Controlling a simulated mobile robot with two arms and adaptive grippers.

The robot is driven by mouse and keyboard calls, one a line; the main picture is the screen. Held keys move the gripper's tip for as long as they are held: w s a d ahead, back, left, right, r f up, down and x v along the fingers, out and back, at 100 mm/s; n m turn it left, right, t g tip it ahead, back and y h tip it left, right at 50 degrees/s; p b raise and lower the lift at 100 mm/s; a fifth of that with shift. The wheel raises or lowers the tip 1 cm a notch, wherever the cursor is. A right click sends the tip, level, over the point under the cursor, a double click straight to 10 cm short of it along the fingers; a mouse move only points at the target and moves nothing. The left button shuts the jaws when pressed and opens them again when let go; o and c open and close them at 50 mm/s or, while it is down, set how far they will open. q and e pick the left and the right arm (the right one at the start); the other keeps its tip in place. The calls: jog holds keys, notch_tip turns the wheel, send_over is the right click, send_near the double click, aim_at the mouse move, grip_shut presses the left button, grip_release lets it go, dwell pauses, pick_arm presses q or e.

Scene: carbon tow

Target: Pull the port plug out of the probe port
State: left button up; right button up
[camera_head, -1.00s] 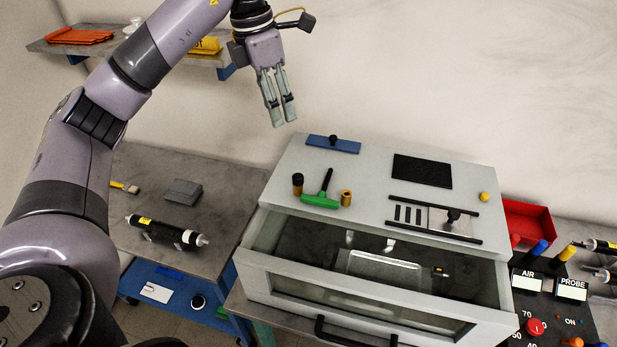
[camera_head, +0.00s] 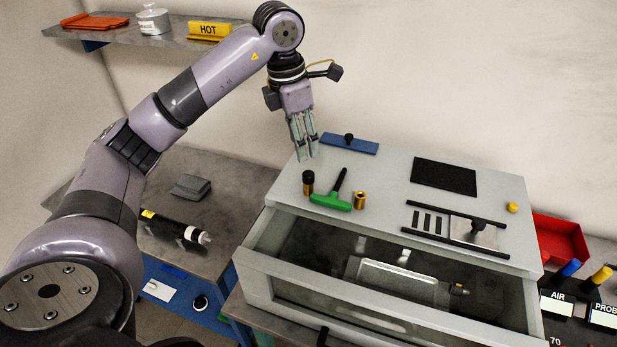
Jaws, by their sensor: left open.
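A black knurled plug (camera_head: 308,177) with a brass-coloured part (camera_head: 308,190) below it stands upright on the left front of the pale oven's top. It looks like the port plug in the probe port, but how deep it sits is not visible. My left gripper (camera_head: 307,158) points down above and just behind the plug. Its two pale fingers are slightly apart with nothing between them, and they appear clear of the plug. My right gripper is not in view.
Beside the plug are a green T-handled tool (camera_head: 332,201) and a brass collar (camera_head: 359,200). A blue plate (camera_head: 350,146) with a black knob lies behind. A black mat (camera_head: 444,176) and slotted plate lie right. The oven's front drawer (camera_head: 380,318) is open, with a metal tray inside.

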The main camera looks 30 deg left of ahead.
pick_arm(q)
jog(key=p, duration=0.1)
send_over(309, 173)
jog(key=a, duration=0.1)
jog(key=f, duration=0.4)
jog(key=shift+s+f, duration=0.2)
jog(key=f+p, duration=0.1)
jog(key=f, duration=0.1)
jog(key=d+f+p, duration=0.1)
jog(key=f, duration=0.1)
jog(key=shift+w+f+p, duration=0.1)
jog(key=shift+f+p, duration=0.2)
jog(key=shift+p, duration=0.1)
jog(key=shift+f, duration=0.35)
jog(key=c, duration=1)
jog(key=shift+w+r, duration=0.1)
